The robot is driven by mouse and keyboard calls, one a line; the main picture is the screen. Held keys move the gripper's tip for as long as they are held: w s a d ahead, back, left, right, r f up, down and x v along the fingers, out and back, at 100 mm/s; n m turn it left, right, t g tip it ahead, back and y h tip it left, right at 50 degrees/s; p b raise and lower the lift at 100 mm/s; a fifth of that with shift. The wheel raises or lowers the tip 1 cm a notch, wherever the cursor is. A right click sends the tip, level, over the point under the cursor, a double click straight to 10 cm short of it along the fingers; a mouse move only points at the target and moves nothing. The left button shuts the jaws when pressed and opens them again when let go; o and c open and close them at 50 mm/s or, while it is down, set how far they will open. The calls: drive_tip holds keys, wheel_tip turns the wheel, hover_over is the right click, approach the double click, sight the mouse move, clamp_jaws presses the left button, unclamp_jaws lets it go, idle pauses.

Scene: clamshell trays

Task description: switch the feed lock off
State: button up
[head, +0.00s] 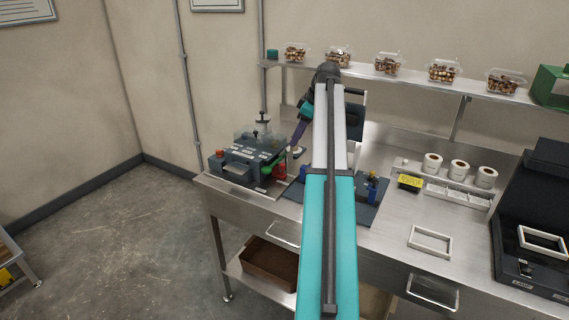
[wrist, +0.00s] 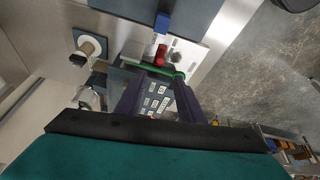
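A dark grey machine (head: 234,172) with a clear cover stands at the left end of the steel bench. Red part (head: 279,171) and green part (head: 268,157) are on its right side; I cannot tell which one is the feed lock. My gripper (head: 291,148) is beside them, partly hidden by my arm. In the wrist view my gripper's two purple fingers (wrist: 160,72) are spread apart, with the green part (wrist: 162,69) across their tips and the red part (wrist: 160,53) just beyond. The machine's label panel (wrist: 155,102) shows between the fingers. Contact is unclear.
A blue-grey mat (head: 364,213) with small fixtures lies right of the machine, partly behind my arm. Label rolls (head: 459,170), a white frame (head: 430,242) and a black case (head: 540,200) are farther right. A shelf (head: 400,77) with filled clamshells runs above.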

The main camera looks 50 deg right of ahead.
sight(284, 165)
drive_tip(key=shift+p+x, duration=1.4)
drive_tip(key=shift+x, duration=5.45)
clamp_jaws()
